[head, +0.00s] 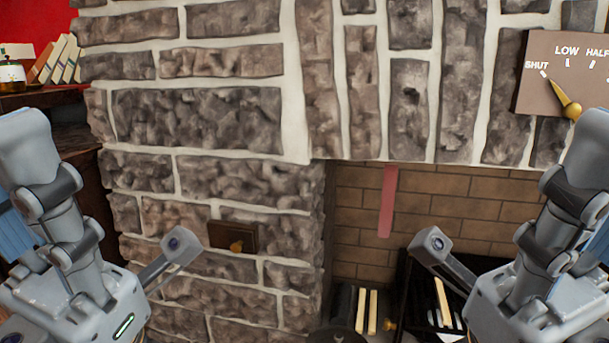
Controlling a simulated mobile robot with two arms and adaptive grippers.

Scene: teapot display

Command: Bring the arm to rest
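My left arm (75,210) comes in from the left and my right arm (550,220) from the right. Both are bent at the lower corners, well apart from each other. The fingers of both grippers are out of view, so I see neither fingertips nor anything held. A dial plate (535,100) on the stone wall at the upper right is marked SHUT, LOW and HALF. Its brass pointer (568,100) points up and left toward SHUT. My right arm is below it, apart from it in the picture.
A stone wall (200,120) fills the left and middle. A small brown panel (218,236) with a brass knob is set in it. A red strip (388,205) hangs in the brick recess, above dark racks (402,300). Books (60,60) stand on a shelf at upper left.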

